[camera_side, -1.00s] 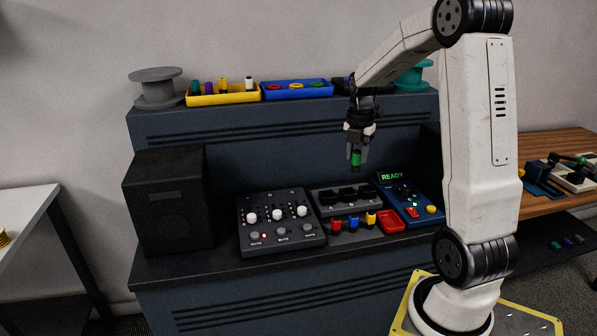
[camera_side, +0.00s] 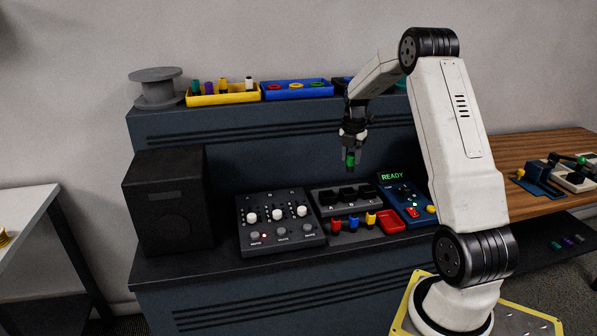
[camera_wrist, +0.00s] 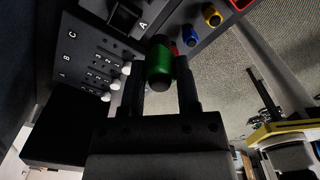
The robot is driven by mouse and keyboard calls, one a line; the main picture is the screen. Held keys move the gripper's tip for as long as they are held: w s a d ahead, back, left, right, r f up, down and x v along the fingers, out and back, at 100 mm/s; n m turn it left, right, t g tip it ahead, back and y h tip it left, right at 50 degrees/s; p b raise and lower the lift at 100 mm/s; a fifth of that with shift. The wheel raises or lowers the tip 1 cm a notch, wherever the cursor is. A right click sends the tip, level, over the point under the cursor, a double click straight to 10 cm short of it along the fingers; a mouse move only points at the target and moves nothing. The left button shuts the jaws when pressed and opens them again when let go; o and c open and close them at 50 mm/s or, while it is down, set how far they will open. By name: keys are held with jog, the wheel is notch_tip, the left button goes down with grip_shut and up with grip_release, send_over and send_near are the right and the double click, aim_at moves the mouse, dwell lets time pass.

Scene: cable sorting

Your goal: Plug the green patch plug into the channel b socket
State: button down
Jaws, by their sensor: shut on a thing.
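My gripper (camera_side: 350,158) is shut on the green patch plug (camera_side: 350,160) and holds it in the air above the dark socket block (camera_side: 318,197). In the wrist view the green plug (camera_wrist: 159,62) sits between the two fingers, with a dark end toward the camera. The socket block has several raised black sockets (camera_side: 347,194) in a row. In the wrist view a block edge marked A (camera_wrist: 143,24) shows beyond the plug. I cannot tell which socket is channel b in the side view. The plug is apart from the block.
A mixer panel (camera_side: 276,238) with white knobs stands left of the block. Red, blue and yellow plugs (camera_side: 353,223) stand in front of it. A black speaker (camera_side: 170,205) stands far left.

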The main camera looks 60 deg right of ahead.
aim_at(350, 169)
jog(key=d+f, duration=0.2)
jog(key=w+d+f, duration=0.1)
jog(key=d+f, duration=0.1)
jog(key=shift+w, duration=0.2)
jog(key=shift+f, duration=0.15)
jog(key=shift+f, duration=1.35)
jog(key=shift+f, duration=2.65)
dwell(1.8)
grip_release()
dwell(0.5)
jog(key=shift+r, duration=0.15)
